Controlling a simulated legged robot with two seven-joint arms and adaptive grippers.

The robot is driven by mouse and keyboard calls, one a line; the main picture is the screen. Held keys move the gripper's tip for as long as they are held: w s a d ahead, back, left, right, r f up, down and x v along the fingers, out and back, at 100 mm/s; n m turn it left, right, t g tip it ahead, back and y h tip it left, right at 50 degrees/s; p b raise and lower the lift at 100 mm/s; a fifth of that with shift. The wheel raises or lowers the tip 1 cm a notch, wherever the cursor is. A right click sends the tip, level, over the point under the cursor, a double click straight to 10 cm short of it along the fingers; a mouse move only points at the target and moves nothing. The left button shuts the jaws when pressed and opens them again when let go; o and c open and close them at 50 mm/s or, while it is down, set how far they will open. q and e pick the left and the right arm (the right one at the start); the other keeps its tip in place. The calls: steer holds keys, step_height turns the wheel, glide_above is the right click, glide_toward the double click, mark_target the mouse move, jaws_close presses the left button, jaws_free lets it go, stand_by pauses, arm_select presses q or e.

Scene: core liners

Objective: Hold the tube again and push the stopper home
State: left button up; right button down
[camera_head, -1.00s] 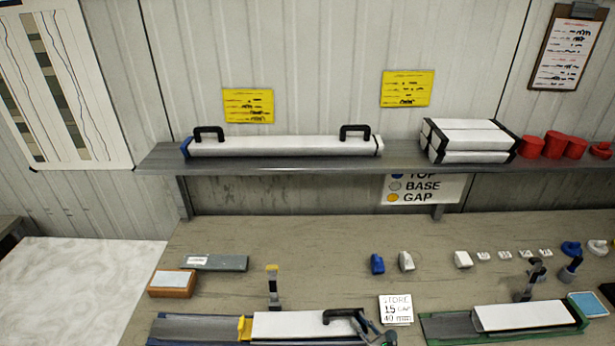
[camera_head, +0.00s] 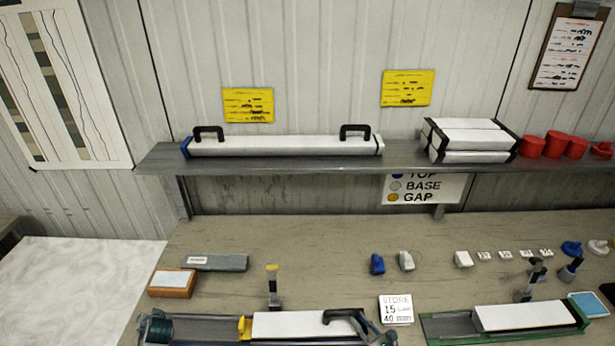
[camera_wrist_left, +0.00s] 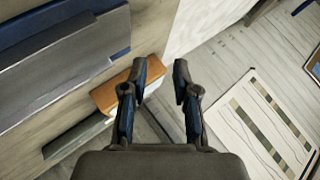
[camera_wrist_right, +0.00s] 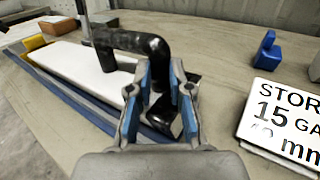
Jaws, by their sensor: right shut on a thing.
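The white tube (camera_head: 290,325) lies in the left tray (camera_head: 190,328). A yellow piece (camera_head: 243,327), which looks like the stopper, sits at its left end; I cannot tell how deep it is. A black handle (camera_head: 345,314) stands on the tube's right part. My right gripper (camera_head: 368,325) is shut on the handle's right end, and its fingers close around the black bar (camera_wrist_right: 162,88) in the right wrist view. My left gripper (camera_head: 157,325) is at the tray's left end, away from the yellow piece. Its fingers (camera_wrist_left: 164,85) are apart and empty in the left wrist view.
A second tray with a white tube (camera_head: 522,315) stands at right. A card (camera_head: 396,309) lies between the trays. An orange-brown block (camera_head: 172,283) and a grey-green bar (camera_head: 215,262) lie behind the left tray. A post (camera_head: 273,285) stands behind the tube. Blue and white pieces lie further back.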

arm_select(q)
steer(key=d+r+n+h, duration=0.1)
steer(key=d+r+h, duration=0.1)
steer(key=d, duration=0.7)
steer(key=d+r+n+h, duration=0.1)
steer(key=d+r+h, duration=0.2)
steer(key=d, duration=0.7)
steer(key=m+g+h, duration=0.1)
steer(key=g+h, duration=0.1)
steer(key=h, duration=0.1)
glide_toward(244, 321)
steer(key=x, duration=1)
steer(key=shift+s+a+f, duration=0.2)
steer(key=shift+s+f, duration=0.05)
jaws_close()
steer(key=shift+d, duration=0.1)
steer(key=shift+w+r, duration=0.2)
steer(key=shift+r, duration=0.05)
